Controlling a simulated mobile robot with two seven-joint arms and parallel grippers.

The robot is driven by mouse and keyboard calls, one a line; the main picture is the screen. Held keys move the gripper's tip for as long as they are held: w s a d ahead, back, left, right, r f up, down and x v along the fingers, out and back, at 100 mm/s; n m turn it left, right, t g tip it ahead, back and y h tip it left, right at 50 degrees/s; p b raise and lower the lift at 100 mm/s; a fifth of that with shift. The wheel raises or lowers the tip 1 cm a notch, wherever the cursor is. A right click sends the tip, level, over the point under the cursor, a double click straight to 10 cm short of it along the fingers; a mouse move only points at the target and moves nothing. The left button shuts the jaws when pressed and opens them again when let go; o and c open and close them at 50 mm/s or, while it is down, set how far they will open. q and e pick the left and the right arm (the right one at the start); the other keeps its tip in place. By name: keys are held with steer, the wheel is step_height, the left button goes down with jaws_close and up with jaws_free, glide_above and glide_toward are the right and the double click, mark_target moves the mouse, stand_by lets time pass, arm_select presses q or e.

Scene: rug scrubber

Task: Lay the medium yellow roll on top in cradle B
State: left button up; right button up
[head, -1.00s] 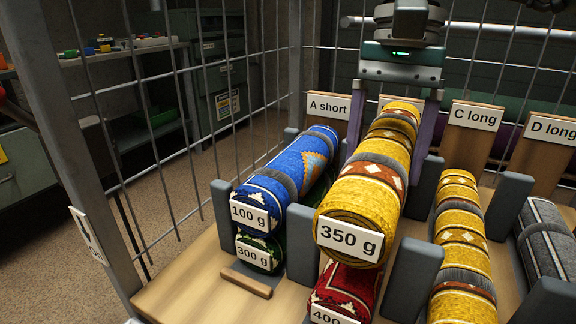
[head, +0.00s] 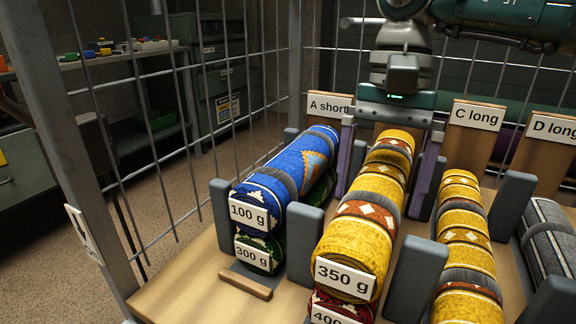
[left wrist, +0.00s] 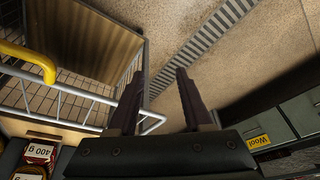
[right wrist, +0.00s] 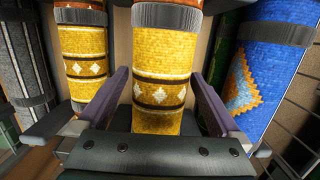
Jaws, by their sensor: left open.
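The medium yellow roll (head: 352,242), tagged 350 g, lies lengthwise on the red roll (head: 338,306), tagged 400 g, between the grey posts of the cradle between A and C. That cradle's own sign is hidden behind my right gripper (head: 386,165). The right gripper straddles the far part of the yellow roll, a finger on each side. In the right wrist view the roll (right wrist: 165,70) runs between the fingers, with a narrow gap showing at the left finger; the gripper looks open. My left gripper (left wrist: 157,82) is open and empty, away from the cradles.
Cradle A, on the left, holds a blue roll (head: 272,190) tagged 100 g over a green roll (head: 260,252) tagged 300 g. Cradle C holds yellow rolls (head: 465,225); cradle D holds a grey roll (head: 545,235). A wire fence (head: 190,120) stands on the left.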

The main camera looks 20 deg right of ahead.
mark_target(385, 162)
steer(key=shift+r, duration=0.35)
steer(key=r, duration=0.3)
steer(key=d+r+p, duration=0.1)
steer(key=r, duration=0.3)
steer(key=w+r+p, duration=0.1)
steer(key=r, duration=0.3)
steer(key=shift+d+r, duration=0.2)
steer(key=shift+r, duration=0.05)
steer(key=shift+a, duration=0.1)
